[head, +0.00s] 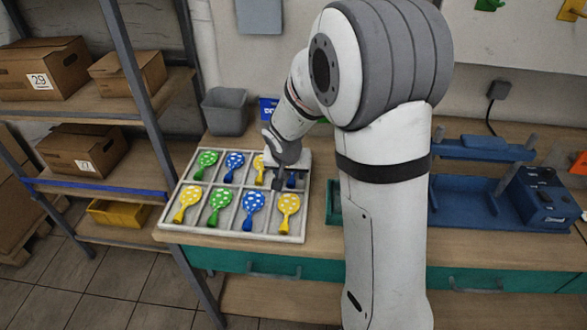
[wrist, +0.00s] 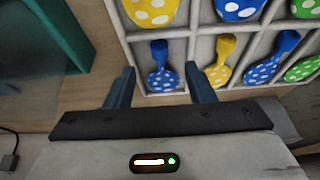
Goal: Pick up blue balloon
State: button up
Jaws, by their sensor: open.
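The white tray (head: 233,237) holds polka-dot balloons in separate compartments, in two rows. Blue balloons lie in the back row (head: 234,161), in the front row (head: 254,205) and in the back right compartment, partly hidden by my gripper (head: 284,178) in the head view. In the wrist view, that back right blue balloon (wrist: 162,78) shows just ahead of the gap between the two dark fingertips of my gripper (wrist: 160,82). My gripper is open and empty above the tray's back right corner. I cannot tell its exact height.
Yellow balloons (head: 187,203) and green balloons (head: 220,205) fill neighbouring compartments. A grey bin (head: 225,110) stands behind the tray. A shelf with boxes (head: 45,67) is at left. A blue machine (head: 545,200) stands at the right of the table.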

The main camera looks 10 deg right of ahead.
aim_at(291, 183)
jog(key=x, duration=0.6)
jog(key=shift+d+f, duration=0.1)
jog(key=shift+f, duration=0.25)
jog(key=shift+s, duration=0.1)
jog(key=shift+c, duration=0.3)
jog(key=c, duration=0.8)
